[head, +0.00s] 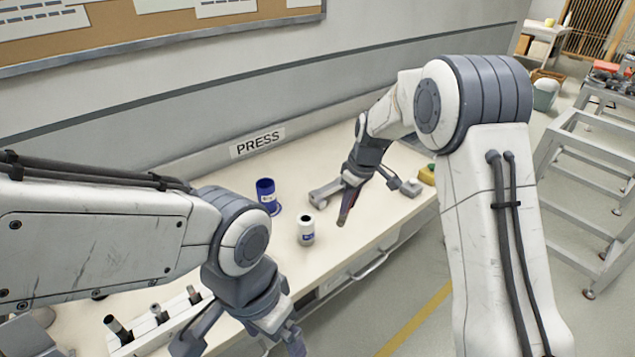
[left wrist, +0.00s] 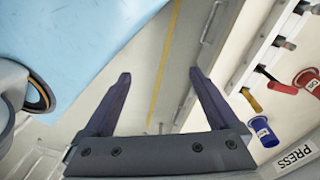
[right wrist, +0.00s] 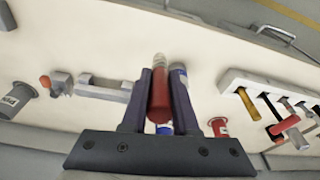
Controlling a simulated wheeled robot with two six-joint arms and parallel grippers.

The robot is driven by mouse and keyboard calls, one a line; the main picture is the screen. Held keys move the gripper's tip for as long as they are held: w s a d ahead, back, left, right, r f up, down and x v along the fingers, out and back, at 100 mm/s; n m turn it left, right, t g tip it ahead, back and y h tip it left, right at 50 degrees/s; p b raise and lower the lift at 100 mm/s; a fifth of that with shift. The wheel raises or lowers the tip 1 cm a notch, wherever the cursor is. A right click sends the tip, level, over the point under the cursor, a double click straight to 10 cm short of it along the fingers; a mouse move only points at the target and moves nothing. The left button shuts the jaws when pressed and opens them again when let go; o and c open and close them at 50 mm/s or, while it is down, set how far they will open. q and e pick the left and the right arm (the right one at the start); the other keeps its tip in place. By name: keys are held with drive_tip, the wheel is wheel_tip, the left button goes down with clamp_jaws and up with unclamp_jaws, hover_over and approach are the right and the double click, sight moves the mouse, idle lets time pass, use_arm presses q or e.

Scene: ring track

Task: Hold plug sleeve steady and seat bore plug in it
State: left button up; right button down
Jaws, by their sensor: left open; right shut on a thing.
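My right gripper (head: 347,208) is shut on a red cylindrical plug (right wrist: 160,100) with a pale end, held above the bench. In the head view the plug is a dark reddish shape between the fingers.
A blue cup (head: 267,196) stands behind the white cylinder. A red cup (right wrist: 218,127) and a grey cup (right wrist: 14,98) show in the right wrist view. A rack (head: 157,330) with several upright tools is at left front. A grey fixture (head: 326,193) lies behind my right gripper.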

use_arm(q)
wheel_tip(320, 180, down, 4)
drive_tip(key=b, duration=0.3)
drive_tip(key=n+t+h+b, duration=0.1)
drive_tip(key=n+t+h, duration=0.25)
drive_tip(key=t, duration=0.85)
approach(310, 224)
drive_tip(key=shift+m, duration=0.45)
drive_tip(key=f, duration=0.1)
drive_tip(key=w+f, duration=0.1)
drive_tip(key=f, duration=0.1)
drive_tip(key=w+f, duration=0.1)
drive_tip(key=f, duration=0.1)
drive_tip(key=shift+w+a, duration=0.15)
drive_tip(key=shift+a, duration=0.1)
drive_tip(key=shift+w+a+h, duration=0.2)
drive_tip(key=shift+w+h, duration=0.05)
drive_tip(key=shift+w, duration=0.05)
drive_tip(key=x, duration=1.2)
drive_tip(key=shift+w+r, duration=0.15)
drive_tip(key=shift+r, duration=0.1)
use_arm(e)
drive_tip(key=w+a+r+n+g+y, duration=0.1)
drive_tip(key=w+a+r+n+y, duration=0.1)
drive_tip(key=a+r+n, duration=0.5)
wheel_tip(310, 224, up, 2)
drive_tip(key=shift+w+a+r+n, duration=0.1)
drive_tip(key=shift+w+a+n, duration=0.2)
drive_tip(key=shift+w+n, duration=0.45)
